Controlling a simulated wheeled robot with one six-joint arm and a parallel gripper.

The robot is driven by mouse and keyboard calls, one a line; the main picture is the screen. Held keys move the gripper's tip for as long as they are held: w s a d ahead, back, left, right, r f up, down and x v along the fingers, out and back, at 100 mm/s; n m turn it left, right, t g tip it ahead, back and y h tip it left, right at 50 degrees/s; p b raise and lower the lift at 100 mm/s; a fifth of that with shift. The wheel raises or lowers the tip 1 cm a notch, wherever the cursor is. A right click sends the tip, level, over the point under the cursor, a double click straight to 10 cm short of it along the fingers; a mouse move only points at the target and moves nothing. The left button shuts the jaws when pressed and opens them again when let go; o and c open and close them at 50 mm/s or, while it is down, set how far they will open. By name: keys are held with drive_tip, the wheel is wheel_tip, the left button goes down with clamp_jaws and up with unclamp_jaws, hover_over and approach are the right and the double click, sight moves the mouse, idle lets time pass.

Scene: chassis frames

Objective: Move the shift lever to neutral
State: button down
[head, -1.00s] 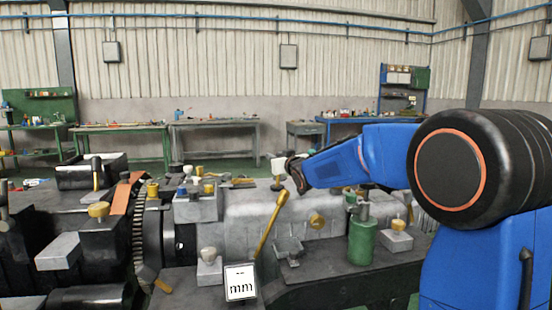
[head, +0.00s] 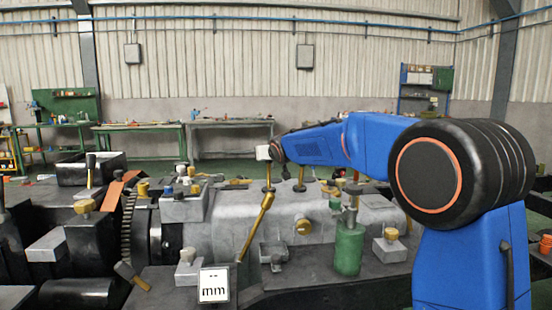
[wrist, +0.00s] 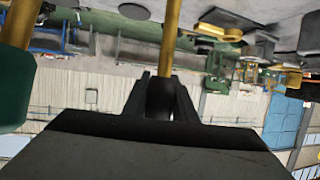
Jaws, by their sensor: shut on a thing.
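A slanted brass rod (head: 257,225) stands in front of the stem; I cannot tell whether the two are joined.
A green cylinder (head: 348,250) stands to the right on the dark deck. A white "mm" display (head: 214,285) is at the front. A second brass stem (head: 300,172) stands just right of the gripped one. Workbenches (head: 235,125) line the far wall.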

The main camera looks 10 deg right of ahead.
drive_tip(key=c, duration=1.5)
unclamp_jaws()
drive_tip(key=shift+o, duration=0.2)
drive_tip(key=shift+s, duration=0.1)
drive_tip(key=v, duration=1.7)
drive_tip(key=shift+r, duration=0.2)
drive_tip(key=shift+s, duration=0.1)
